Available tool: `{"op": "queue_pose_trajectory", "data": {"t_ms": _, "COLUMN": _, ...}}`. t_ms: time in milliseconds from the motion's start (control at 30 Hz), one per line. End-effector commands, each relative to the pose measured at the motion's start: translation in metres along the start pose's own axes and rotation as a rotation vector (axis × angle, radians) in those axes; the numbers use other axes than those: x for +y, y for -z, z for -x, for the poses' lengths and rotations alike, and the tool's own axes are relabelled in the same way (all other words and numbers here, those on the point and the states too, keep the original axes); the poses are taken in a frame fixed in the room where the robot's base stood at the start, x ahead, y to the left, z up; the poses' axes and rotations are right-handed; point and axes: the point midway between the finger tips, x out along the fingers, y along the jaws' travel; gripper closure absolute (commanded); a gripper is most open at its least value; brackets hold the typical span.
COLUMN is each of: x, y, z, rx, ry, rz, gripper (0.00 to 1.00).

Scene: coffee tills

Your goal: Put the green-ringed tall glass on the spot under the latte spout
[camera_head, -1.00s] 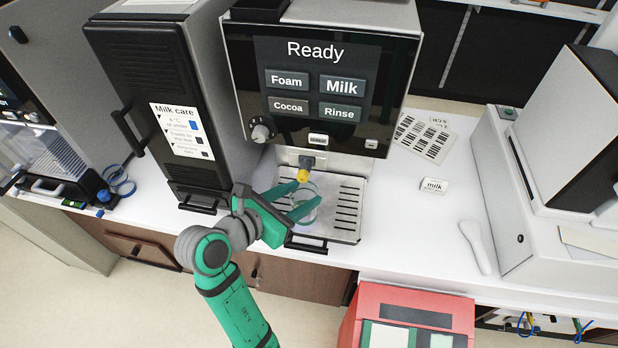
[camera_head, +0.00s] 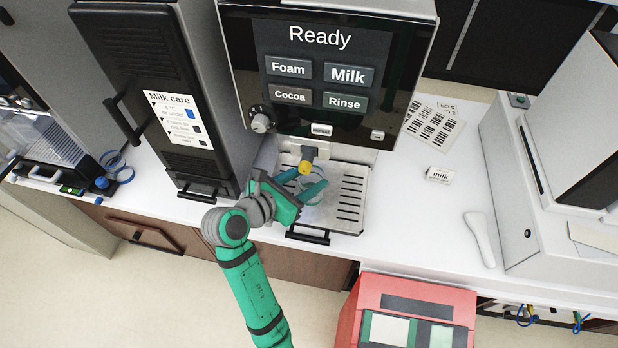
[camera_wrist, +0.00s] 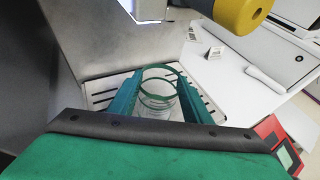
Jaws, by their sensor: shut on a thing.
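The green-ringed tall glass (camera_wrist: 159,98) is clear with a green ring round its rim and stands between my gripper's fingers in the wrist view. In the head view the glass (camera_head: 311,196) is faint and partly hidden by the fingers. My gripper (camera_head: 306,188) is shut on it, over the slotted drip tray (camera_head: 351,198). A yellow-tipped spout (camera_head: 306,167) hangs from the machine close above the glass. In the wrist view the spout's yellow end (camera_wrist: 238,12) is at the top right, nearer the camera. I cannot tell whether the glass bottom touches the tray.
The machine's panel (camera_head: 325,70) rises behind the tray. A tall black fridge unit (camera_head: 150,90) stands close on the left. A red till (camera_head: 415,310) is at the front.

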Motion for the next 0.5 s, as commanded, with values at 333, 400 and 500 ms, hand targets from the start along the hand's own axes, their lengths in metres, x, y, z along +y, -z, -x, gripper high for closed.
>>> {"op": "queue_pose_trajectory", "data": {"t_ms": 333, "x": 0.0003, "y": 0.0057, "z": -0.0045, "rx": 0.0, "ry": 0.001, "rz": -0.001, "gripper": 0.92}}
{"op": "queue_pose_trajectory", "data": {"t_ms": 400, "x": 0.0002, "y": 0.0074, "z": -0.0052, "rx": 0.0, "ry": 0.001, "rz": 0.0, "gripper": 0.92}}
{"op": "queue_pose_trajectory", "data": {"t_ms": 500, "x": 0.0002, "y": 0.0079, "z": -0.0055, "rx": 0.0, "ry": 0.001, "rz": -0.001, "gripper": 0.42}}
